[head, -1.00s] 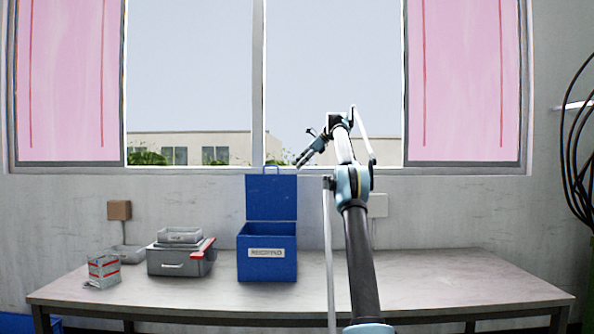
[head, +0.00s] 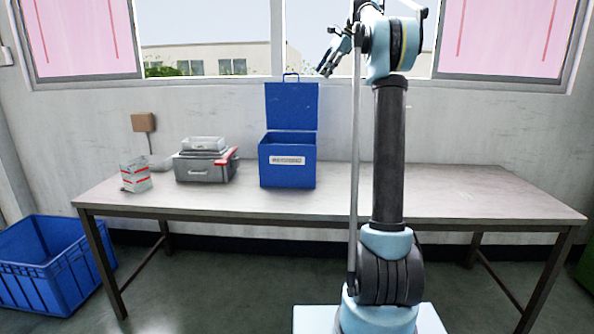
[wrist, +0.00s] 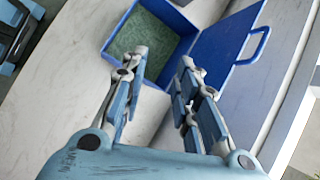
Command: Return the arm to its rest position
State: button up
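My arm (head: 388,150) stands upright in the right half of the head view, folded back at the top. My gripper (head: 330,62) hangs from it to the left, in front of the window. In the wrist view my gripper (wrist: 163,58) has its two fingers apart with nothing between them, so it is open and empty. Beyond the fingertips, the wrist view shows the blue box (wrist: 184,22) with its lid open and a greenish floor inside. The fingers hide part of the box's interior.
A blue crate (head: 50,275) stands on the floor at left. The table's right side is clear.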

jog(key=s+d+f+n+h, duration=0.15)
jog(key=s+f, duration=0.35)
jog(key=s, duration=0.5)
jog(key=s+f+n+h, duration=0.1)
jog(key=s+f+n, duration=0.2)
jog(key=s+f, duration=0.5)
jog(key=s+d+f+n+h, duration=0.1)
jog(key=s+f+n, duration=0.2)
jog(key=s, duration=0.8)
jog(key=s+d+f+n+h, duration=0.1)
jog(key=s+d+f+n, duration=0.1)
jog(key=s+f, duration=1)
jog(key=s+d+f+n+t+h, duration=0.1)
jog(key=s+d+f+n+h, duration=0.1)
jog(key=s+f, duration=1.1)
notch_tip(320, 180, down, 5)
jog(key=d+n, duration=0.1)
jog(key=n, duration=0.1)
jog(key=shift+n, duration=0.35)
jog(key=shift+w, duration=0.15)
jog(key=shift+w+f, duration=0.15)
jog(key=shift+w, duration=0.2)
